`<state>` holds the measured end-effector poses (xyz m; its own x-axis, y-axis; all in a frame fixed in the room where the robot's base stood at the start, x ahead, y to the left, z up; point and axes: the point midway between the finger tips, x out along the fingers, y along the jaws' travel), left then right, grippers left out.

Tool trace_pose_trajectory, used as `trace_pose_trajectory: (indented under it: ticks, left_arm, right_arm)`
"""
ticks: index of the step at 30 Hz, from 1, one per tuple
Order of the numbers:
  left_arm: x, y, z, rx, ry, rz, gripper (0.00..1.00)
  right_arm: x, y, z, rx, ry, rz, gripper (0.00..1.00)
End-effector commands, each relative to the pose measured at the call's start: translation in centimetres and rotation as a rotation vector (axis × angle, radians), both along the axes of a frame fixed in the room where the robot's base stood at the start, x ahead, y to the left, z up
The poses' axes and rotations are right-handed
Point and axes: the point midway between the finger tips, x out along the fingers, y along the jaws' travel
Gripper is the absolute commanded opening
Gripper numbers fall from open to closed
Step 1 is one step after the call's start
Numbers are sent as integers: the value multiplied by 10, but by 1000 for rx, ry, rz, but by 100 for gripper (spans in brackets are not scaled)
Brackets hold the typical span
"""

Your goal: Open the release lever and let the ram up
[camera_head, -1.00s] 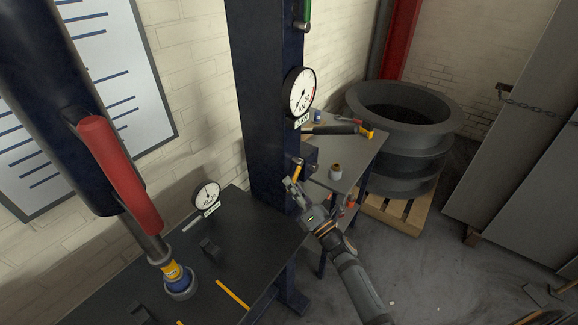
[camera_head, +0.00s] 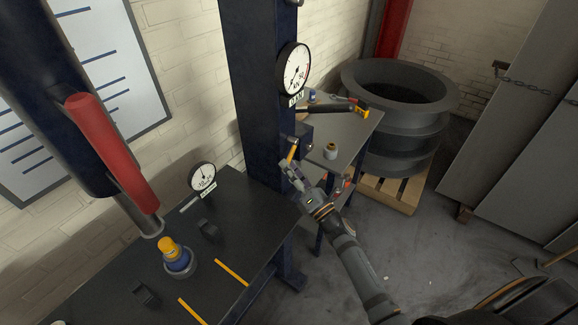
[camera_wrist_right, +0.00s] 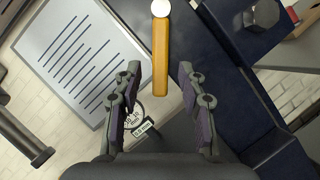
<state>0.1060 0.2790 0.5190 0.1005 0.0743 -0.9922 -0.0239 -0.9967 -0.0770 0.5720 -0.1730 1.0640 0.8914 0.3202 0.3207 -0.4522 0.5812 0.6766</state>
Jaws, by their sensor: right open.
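The release lever, a yellow-orange handle (camera_head: 292,150) on a dark block at the blue column, stands upright. In the right wrist view it (camera_wrist_right: 161,58) lies between and beyond my fingers, with a pale round end at the top. My right gripper (camera_head: 289,170) is open just below and in front of it; in the wrist view its fingers (camera_wrist_right: 160,78) stand apart on both sides, with no clear contact. The ram (camera_head: 148,226), a grey rod beside a red cylinder, hangs above a blue damper (camera_head: 179,262) with a yellow top. A small gap shows between them. My left gripper is out of view.
A pressure dial (camera_head: 293,69) is on the column (camera_head: 258,110). A smaller dial (camera_head: 202,177) stands on the black press table (camera_head: 235,215). A grey side table (camera_head: 352,140) holds tools and a small jar (camera_head: 331,150). Large dark rings (camera_head: 400,110) stand on a pallet behind.

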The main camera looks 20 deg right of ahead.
Motion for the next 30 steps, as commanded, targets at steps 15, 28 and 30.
trace_pose_trajectory:
  ticks: [15,28,30]
  left_arm:
    - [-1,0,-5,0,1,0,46]
    - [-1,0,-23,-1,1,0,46]
    - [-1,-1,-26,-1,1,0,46]
  right_arm:
    - [-8,-3,-4,-1,0,0,41]
    - [-47,-17,-20,-2,2,0,41]
    - [-52,-19,-21,-1,0,0,41]
